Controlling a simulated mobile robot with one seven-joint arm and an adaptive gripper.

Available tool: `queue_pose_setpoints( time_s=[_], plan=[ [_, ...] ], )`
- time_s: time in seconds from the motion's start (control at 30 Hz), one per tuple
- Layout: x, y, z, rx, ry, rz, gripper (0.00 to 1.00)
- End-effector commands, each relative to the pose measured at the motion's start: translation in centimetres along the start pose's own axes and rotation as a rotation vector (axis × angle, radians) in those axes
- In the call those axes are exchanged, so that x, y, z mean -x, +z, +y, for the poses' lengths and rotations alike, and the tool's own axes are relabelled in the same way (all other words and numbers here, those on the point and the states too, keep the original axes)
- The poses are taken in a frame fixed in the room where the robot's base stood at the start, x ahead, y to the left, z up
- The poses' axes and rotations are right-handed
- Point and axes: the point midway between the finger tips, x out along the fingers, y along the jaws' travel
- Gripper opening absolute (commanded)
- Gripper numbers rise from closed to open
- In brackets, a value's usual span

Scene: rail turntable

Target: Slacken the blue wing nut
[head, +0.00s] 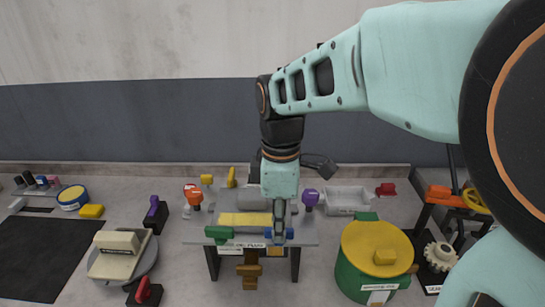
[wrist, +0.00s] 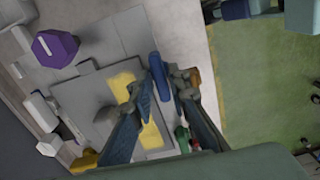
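The blue wing nut (head: 289,233) is at the right front of a small grey raised table (head: 308,240), partly hidden behind my gripper (head: 279,236). In the wrist view the blue wing nut (wrist: 158,72) shows as a long rounded bar. My gripper (wrist: 158,88) points down there with its fingers spread, one on each side of the bar. A gap seems to show on the left; whether the right finger touches it I cannot tell. A green wing nut (head: 219,232) is at the left front of the same table, and a yellow plate (head: 240,219) lies between.
A green drum with a yellow lid (head: 378,246) stands close on the right. Orange (head: 194,199) and purple (head: 310,198) knobs stand behind the table. A cream block on a round turntable (head: 118,243) is at left. A grey tray (head: 346,200) is at the back right.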

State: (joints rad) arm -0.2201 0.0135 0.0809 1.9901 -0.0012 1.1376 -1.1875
Motion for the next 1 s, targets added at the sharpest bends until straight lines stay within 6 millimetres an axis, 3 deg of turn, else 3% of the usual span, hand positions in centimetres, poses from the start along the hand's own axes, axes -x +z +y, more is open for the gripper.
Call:
queue_pose_setpoints(
  time_s=[0.47,1.0],
  plan=[
    [-0.03,0.0,-0.01,-0.029,0.0,0.0,0.28],
    [-0.07,-0.02,0.0,-0.502,0.0,0.0,0.28]
  ],
)
